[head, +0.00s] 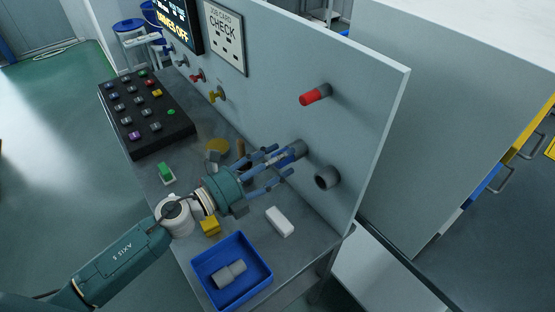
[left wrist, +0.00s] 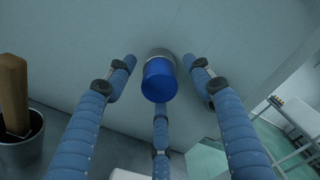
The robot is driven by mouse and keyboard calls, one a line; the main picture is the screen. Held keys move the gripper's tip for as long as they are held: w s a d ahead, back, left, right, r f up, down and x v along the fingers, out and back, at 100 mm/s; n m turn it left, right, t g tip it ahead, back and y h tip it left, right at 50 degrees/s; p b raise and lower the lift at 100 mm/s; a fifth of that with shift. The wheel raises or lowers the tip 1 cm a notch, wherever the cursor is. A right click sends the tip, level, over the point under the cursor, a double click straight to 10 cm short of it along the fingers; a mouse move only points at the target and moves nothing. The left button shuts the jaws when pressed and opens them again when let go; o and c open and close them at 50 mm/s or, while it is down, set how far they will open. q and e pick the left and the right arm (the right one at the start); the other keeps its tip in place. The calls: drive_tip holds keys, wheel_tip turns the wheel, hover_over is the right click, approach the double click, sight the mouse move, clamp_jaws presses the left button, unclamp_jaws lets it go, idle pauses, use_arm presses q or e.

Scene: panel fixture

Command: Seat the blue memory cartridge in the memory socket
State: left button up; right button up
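The blue memory cartridge (head: 287,158) projects from a grey round socket (head: 299,148) on the upright panel. In the left wrist view the blue cartridge (left wrist: 159,82) shows end-on, with the grey socket collar (left wrist: 158,55) behind it. My left gripper (head: 279,161) faces the panel with its three fingers spread around the cartridge. In the left wrist view clear gaps show between the upper two fingers and the cartridge; the lower finger ends just below it. How deep the cartridge sits cannot be told. No socket label is readable. My right gripper is not in view.
A second grey socket (head: 327,177) is at the lower right, and a red cylinder (head: 314,95) projects higher up. On the bench are a blue tray (head: 255,244) with a grey part (head: 229,274), a white block (head: 280,221), a yellow block (head: 211,226) and a button box (head: 146,113).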

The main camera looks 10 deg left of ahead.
use_arm(q)
drive_tip(key=v, duration=1.2)
